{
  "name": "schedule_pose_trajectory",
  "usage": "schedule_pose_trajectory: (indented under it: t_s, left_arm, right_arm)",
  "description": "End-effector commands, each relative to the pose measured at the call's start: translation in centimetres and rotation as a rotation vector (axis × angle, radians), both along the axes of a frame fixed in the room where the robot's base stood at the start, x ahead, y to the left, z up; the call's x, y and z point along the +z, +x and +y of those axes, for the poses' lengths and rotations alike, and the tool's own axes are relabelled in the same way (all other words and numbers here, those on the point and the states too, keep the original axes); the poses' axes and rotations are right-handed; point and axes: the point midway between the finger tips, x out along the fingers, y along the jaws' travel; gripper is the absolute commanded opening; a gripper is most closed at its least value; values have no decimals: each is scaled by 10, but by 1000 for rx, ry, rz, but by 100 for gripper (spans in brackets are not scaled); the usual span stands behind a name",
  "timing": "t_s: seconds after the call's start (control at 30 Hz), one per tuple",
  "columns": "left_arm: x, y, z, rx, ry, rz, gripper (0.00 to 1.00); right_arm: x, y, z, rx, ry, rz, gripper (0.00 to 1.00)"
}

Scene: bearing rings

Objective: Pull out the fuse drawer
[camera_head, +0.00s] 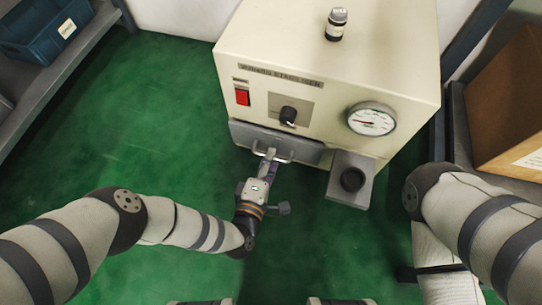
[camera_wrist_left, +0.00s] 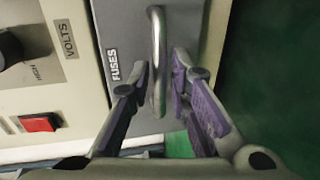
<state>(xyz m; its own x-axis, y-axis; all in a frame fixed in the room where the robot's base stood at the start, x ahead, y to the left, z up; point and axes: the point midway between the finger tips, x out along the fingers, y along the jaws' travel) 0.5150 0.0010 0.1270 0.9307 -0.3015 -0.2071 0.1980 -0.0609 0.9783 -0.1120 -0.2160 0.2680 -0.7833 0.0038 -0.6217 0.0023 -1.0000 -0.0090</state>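The fuse drawer (camera_head: 305,150) is a grey panel low on the front of a cream machine, with a metal bar handle (camera_wrist_left: 157,50). In the left wrist view its grey front (camera_wrist_left: 125,25) carries the label "FUSES". I cannot tell whether it stands out from the housing. My left gripper (camera_head: 267,162) is at the handle. In the left wrist view its purple-padded fingers (camera_wrist_left: 162,68) are apart, one on each side of the bar, with a visible gap at least on the right side. My right gripper is not in view; only my right arm shows.
The cream machine (camera_head: 230,50) has a red switch (camera_head: 242,97), a black knob (camera_head: 288,115), a gauge (camera_head: 372,119) and a grey bracket with a dark cup (camera_head: 352,180). A small bottle (camera_head: 336,25) stands on top. Shelves flank it. Green floor (camera_head: 150,110) is clear at left.

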Motion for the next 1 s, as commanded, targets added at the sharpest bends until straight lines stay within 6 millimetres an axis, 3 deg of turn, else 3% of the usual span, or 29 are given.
schedule_pose_trajectory:
  t_s: [0.13, 0.37, 0.47, 0.73, 1.0]
  left_arm:
    - [-2, 11, -4, 0, 0, 0, 18]
    - [-2, 12, -4, 0, 0, 1, 18]
    - [-2, 12, -4, -1, 0, 1, 0]
    - [-2, 11, -4, -1, 0, 1, 0]
    - [-1, -16, 5, -2, 1, 3, 0]
  right_arm:
    - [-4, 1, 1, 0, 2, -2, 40]
    - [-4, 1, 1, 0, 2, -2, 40]
    - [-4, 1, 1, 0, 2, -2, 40]
    - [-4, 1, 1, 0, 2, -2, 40]
    - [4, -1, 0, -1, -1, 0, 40]
